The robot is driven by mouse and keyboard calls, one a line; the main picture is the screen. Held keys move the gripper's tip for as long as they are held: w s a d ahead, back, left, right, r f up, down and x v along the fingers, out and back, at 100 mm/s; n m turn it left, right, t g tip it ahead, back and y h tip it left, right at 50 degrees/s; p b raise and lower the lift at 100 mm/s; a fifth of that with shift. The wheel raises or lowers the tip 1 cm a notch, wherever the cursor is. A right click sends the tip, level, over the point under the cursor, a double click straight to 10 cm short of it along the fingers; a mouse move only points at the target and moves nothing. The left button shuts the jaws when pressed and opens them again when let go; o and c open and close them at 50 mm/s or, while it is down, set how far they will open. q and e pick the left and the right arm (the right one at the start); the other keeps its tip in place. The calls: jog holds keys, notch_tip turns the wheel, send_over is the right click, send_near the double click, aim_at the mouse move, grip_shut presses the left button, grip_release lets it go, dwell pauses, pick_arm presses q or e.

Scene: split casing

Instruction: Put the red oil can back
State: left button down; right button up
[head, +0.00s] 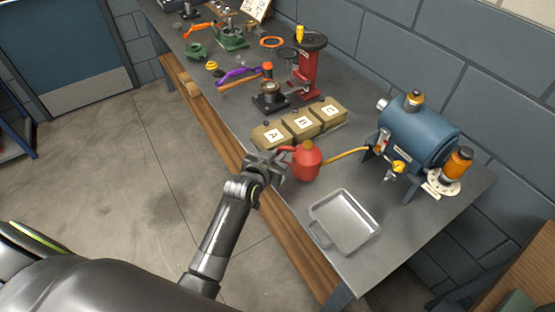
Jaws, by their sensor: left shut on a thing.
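The red oil can (307,162) has a round red body, a brass-coloured top and a long yellow spout pointing right. It is upright over the grey workbench, left of the blue machine. My left gripper (283,163) is shut on the can from its left side, at the red handle. Whether the can's base touches the bench or hangs just above it, I cannot tell. My right gripper is not in view.
A grey metal tray (345,222) lies in front of the can. Boxes marked A, B and C (301,122) stand just behind it. The blue machine (418,133) is to the right, near the spout tip. A red press (309,68) and loose parts lie farther back.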

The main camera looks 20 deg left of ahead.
pick_arm(q)
jog(key=shift+w+f, duration=0.1)
jog(key=shift+f, duration=0.8)
jog(key=c, duration=1.5)
grip_release()
jog(key=shift+f, duration=0.15)
jog(key=shift+s, duration=0.2)
jog(key=b+v, duration=0.1)
jog(key=v, duration=1.1)
jog(key=shift+w+a, duration=0.1)
